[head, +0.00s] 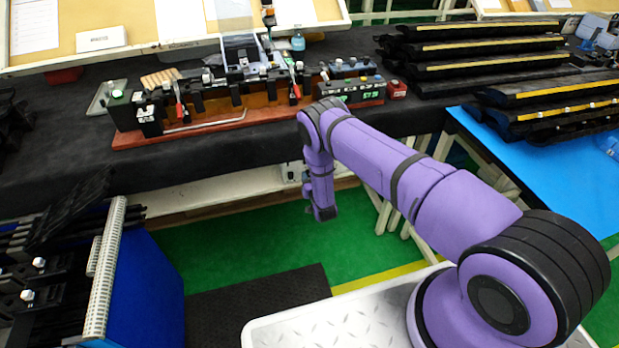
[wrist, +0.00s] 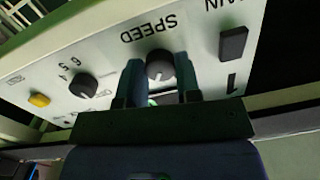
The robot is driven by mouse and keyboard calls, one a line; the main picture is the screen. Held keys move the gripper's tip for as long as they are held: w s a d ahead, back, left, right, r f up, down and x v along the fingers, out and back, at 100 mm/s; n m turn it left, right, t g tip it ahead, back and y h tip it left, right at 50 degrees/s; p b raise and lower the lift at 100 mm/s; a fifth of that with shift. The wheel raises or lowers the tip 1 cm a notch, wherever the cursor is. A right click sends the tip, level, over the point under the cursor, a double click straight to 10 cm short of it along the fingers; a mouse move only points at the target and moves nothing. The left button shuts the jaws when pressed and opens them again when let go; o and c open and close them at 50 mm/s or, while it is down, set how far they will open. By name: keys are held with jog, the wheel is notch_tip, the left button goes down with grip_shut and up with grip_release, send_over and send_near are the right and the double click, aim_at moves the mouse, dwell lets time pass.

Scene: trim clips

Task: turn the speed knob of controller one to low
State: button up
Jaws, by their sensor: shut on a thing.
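In the wrist view, a pale control panel (wrist: 112,62) marked "SPEED" and "1" shows upside down. Its round dark speed knob (wrist: 160,66) has a light mark on its face. My gripper (wrist: 160,82) has one finger on each side of this knob and is shut on it. The knob's exact setting cannot be read, and the fingers hide part of the panel around it. In the head view, my purple arm reaches over to the front of the dark bench and bends down; the fingertips and the knob cannot be made out there.
Beside the speed knob are a second black knob (wrist: 84,86) with numbers, a yellow button (wrist: 39,99) and a black switch (wrist: 233,44). In the head view, a fixture with red clamps (head: 215,100) stands on the dark bench (head: 60,165) above my wrist. Black trim parts (head: 480,48) lie stacked at right.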

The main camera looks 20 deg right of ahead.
jog(key=shift+n+h, duration=0.3)
jog(key=shift+n, duration=3.1)
jog(key=o, duration=0.9)
jog(key=s, duration=1)
jog(key=shift+s+r, duration=0.3)
jog(key=shift+s, duration=0.1)
